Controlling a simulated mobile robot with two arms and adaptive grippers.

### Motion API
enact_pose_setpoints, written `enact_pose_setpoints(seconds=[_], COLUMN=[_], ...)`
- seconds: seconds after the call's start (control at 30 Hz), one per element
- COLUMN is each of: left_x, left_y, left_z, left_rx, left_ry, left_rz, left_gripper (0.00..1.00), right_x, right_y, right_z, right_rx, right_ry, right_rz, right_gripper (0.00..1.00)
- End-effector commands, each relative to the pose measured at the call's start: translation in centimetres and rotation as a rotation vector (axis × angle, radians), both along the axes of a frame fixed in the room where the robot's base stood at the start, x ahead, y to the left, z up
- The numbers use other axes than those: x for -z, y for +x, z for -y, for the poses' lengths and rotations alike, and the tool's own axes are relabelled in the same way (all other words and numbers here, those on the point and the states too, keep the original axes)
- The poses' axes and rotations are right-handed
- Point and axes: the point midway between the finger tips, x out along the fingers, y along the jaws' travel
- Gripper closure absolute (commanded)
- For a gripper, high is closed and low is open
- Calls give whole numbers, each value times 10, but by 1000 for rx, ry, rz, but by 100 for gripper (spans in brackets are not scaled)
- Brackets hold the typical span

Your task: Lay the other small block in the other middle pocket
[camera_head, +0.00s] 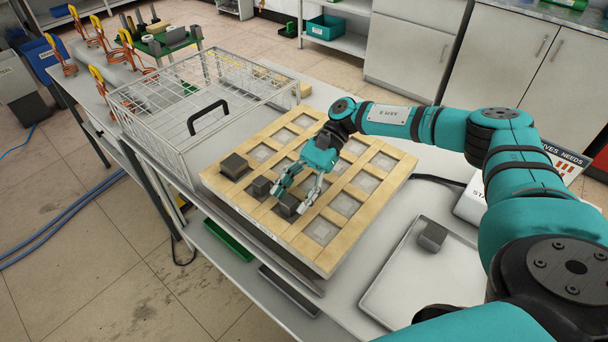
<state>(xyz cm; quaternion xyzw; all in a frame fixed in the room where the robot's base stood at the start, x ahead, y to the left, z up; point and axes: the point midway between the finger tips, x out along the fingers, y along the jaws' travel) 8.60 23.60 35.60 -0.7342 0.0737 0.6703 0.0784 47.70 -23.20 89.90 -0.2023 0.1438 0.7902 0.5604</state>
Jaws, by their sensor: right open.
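The light wooden pocket board (330,259) lies on the table, with rows of square pockets. A dark grey block (234,166) sits at its left corner. A smaller grey block (261,187) lies in a pocket beside it. Another small grey block (287,207) is in a pocket along the same front-left row, at my right gripper (291,199). That gripper is open and points down, with its fingers around or just above this block; I cannot tell whether they touch it. Another grey block (432,236) lies in the pale tray (405,285) at right. My left gripper is out of view.
A wire cage (200,95) with a black handle (207,117) stands behind the board on the left. A white box with a sign (470,205) stands at the right, partly behind my right arm. Much of the pale tray is bare.

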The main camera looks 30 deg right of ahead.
Motion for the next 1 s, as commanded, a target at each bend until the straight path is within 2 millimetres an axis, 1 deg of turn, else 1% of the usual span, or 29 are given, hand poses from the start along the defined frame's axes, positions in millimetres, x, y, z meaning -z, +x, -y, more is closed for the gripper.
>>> enact_pose_setpoints(seconds=[0.17, 0.4, 0.53, 0.7, 1.0], left_x=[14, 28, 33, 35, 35], left_y=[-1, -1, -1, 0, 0], left_z=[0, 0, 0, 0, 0], left_rx=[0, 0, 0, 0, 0], left_ry=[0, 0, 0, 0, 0], left_rz=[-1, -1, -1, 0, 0], left_gripper=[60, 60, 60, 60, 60], right_x=[-13, -38, -49, -56, -58], right_y=[11, 26, 32, 35, 35], right_z=[28, 71, 87, 97, 98], right_rx=[6, 4, 3, 1, 0], right_ry=[0, 1, 1, 1, 1], right_rz=[6, 5, 5, 3, 2], right_gripper=[48, 48, 48, 48, 48])
